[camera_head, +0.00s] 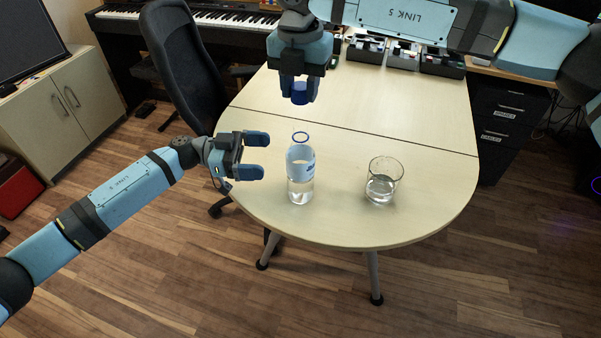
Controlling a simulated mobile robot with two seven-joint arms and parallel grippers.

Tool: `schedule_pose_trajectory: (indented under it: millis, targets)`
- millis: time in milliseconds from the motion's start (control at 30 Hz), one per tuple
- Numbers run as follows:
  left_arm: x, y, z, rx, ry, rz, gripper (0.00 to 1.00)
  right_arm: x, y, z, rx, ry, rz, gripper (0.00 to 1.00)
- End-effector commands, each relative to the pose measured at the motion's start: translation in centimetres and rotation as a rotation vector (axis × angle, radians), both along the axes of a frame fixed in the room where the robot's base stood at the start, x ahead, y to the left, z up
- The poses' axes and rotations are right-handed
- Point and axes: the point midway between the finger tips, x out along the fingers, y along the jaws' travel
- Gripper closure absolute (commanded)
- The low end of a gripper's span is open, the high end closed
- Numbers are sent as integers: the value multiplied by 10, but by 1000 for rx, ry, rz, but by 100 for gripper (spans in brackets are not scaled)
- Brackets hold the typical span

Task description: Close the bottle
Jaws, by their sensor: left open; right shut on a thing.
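My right gripper (300,94) comes down from above, behind the bottle in the picture, and is shut on a blue cap (300,90). The cap is apart from the bottle and higher up in the picture. My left gripper (258,155) is open and empty just left of the bottle, its fingers pointing towards it. The bottle's base is in plain view.
A glass (383,180) with some clear liquid stands right of the bottle. Small dark trays (402,57) line the table's far edge. A black office chair (183,65) is close to the table's left side. The table's front right is clear.

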Motion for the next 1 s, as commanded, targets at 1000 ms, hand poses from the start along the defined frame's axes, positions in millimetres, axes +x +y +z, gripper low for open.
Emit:
schedule_pose_trajectory:
  millis: [1000]
  targets:
    - [-5,-90,0,0,-1,0,23,0,0,0,0,0,0,90]
